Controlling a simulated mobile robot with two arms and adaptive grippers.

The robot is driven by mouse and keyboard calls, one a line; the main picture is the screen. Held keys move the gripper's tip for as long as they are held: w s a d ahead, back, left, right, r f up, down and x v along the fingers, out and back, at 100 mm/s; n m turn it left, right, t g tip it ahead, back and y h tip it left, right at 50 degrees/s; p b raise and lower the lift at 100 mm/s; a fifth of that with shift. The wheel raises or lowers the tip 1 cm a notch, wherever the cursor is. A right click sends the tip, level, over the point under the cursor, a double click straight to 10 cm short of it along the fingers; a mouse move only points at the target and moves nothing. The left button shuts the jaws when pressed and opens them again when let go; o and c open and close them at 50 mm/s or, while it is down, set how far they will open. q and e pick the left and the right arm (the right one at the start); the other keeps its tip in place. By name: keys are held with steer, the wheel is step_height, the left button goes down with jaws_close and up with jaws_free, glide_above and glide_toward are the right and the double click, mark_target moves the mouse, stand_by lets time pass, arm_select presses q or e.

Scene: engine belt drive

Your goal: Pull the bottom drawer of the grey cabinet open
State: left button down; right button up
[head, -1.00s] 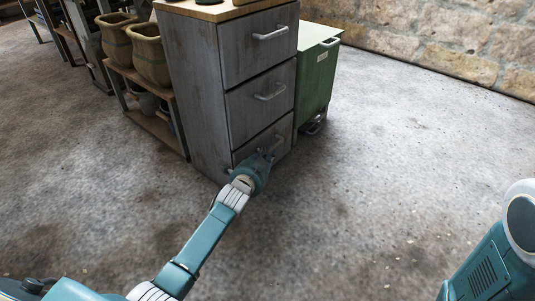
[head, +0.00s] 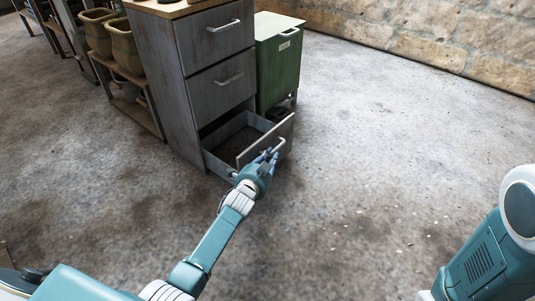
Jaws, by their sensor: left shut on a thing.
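The grey cabinet (head: 167,88) stands at the upper middle of the head view with three drawers. Its bottom drawer (head: 263,142) is pulled well out, and its dark inside shows. The top and middle drawers are shut. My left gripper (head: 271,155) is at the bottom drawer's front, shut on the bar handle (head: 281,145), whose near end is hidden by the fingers. My right gripper is out of view; only part of my right arm shows at the right edge.
A green cabinet (head: 279,67) stands just right of the grey one. A shelf with pots (head: 124,48) stands to its left. The concrete floor (head: 370,170) in front and to the right is clear. A stone wall (head: 440,35) runs behind.

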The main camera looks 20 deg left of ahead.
arm_select(q)
steer(key=shift+w+d+r, duration=0.15)
steer(key=shift+d+r, duration=0.15)
steer(key=shift+r, duration=0.3)
steer(key=c, duration=1.8)
jaws_free()
steer(key=shift+f, duration=0.3)
steer(key=shift+r, duration=0.1)
